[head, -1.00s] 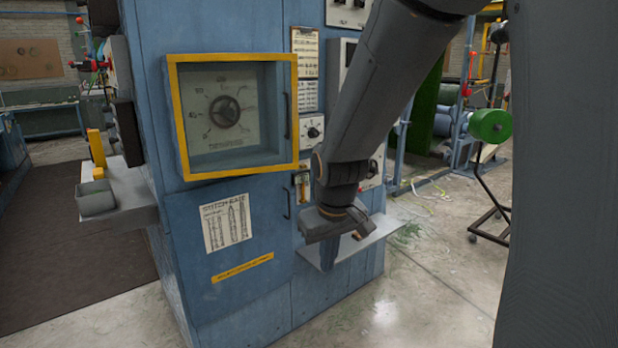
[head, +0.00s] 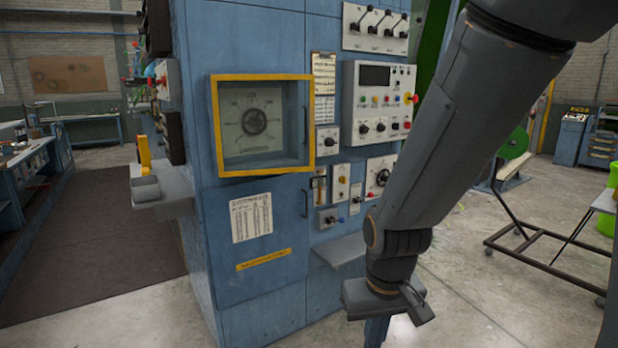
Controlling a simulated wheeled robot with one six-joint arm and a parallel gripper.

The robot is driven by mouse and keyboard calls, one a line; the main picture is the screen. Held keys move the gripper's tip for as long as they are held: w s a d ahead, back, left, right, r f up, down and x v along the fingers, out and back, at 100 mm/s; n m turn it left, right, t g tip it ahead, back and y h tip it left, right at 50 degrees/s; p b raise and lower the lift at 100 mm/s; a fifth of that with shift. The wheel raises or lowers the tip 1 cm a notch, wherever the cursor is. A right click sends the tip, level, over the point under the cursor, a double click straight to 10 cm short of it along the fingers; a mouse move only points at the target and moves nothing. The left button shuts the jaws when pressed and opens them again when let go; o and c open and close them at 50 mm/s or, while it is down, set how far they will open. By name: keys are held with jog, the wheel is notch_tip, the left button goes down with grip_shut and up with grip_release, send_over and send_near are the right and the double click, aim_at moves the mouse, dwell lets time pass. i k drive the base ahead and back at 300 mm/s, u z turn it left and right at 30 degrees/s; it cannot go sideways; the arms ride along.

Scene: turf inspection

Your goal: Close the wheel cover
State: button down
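The wheel cover (head: 214,125) is a yellow-framed, see-through cover on the front of a blue cabinet (head: 226,220), in the head view left of centre. Behind it sits a round dark wheel (head: 254,121) on a pale marked plate. A dark upright handle shows near the frame's right side. I cannot tell whether the cover is fully against the cabinet. My gripper (head: 376,332) hangs low, right of the cabinet's lower front and well apart from the cover. Its fingers point down and are partly cut off by the bottom edge, so their opening is unclear.
A grey shelf (head: 340,250) juts from the cabinet between the cover and my gripper. A control panel (head: 380,95) is right of the cover. A wheeled black stand (head: 540,240) is at right. Concrete floor is open in front.

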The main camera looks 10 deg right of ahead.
aim_at(295, 76)
jog(key=z, duration=0.4)
jog(key=i, duration=1.2)
jog(key=u, duration=0.05)
